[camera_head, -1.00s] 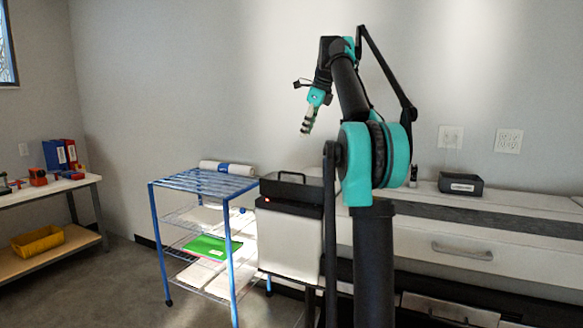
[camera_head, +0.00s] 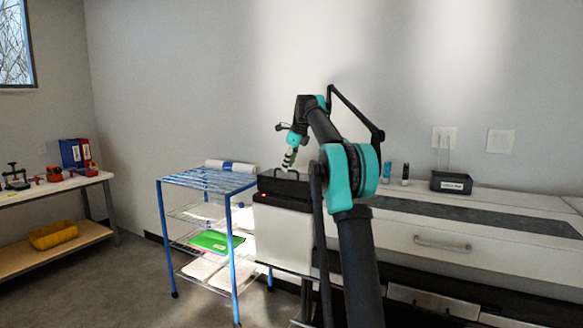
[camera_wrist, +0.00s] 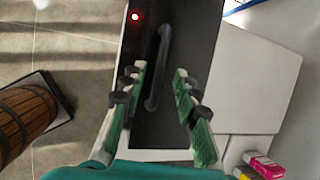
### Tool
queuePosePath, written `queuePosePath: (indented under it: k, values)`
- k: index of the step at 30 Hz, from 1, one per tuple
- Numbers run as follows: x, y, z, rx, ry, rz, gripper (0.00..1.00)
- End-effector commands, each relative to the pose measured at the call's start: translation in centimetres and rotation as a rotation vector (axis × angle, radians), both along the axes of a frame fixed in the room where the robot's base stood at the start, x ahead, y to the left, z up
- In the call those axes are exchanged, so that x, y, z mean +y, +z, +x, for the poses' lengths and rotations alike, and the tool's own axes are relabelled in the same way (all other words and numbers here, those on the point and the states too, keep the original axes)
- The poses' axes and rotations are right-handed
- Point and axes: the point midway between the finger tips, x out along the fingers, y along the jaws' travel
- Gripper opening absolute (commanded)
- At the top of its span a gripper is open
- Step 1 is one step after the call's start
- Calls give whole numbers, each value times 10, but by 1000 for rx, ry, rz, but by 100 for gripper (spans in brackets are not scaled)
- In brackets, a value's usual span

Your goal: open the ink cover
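The ink cover (camera_head: 284,190) is the black top with a raised bar handle on the left end of the long white printer. It lies flat and looks shut. In the wrist view the black cover (camera_wrist: 198,45) fills the middle, with its dark curved handle (camera_wrist: 153,75) running lengthwise and a red light near one corner. My gripper (camera_head: 288,163) hangs above the cover, close to the handle. In the wrist view my gripper (camera_wrist: 160,70) is open, and the handle shows between its two green fingers, nearer the left one. I cannot tell how far below the fingertips it is.
A blue wire cart (camera_head: 237,250) stands left of the printer, with a white roll (camera_head: 232,166) on top. A black bin (camera_head: 451,183) sits on the printer further right. A wooden barrel-like object (camera_wrist: 22,118) and a pink box (camera_wrist: 266,167) show in the wrist view.

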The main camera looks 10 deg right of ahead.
Motion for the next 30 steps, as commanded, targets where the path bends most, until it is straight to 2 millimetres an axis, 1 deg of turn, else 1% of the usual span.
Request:
queuePosePath:
  k: [4,12,13,20,30]
  values:
    - [5,-8,6,0,1,0,31]
    - [5,-9,7,0,0,0,31]
    - [5,-9,7,0,0,0,30]
    - [5,-9,7,0,0,0,1]
    - [5,-9,7,1,0,-1,0]
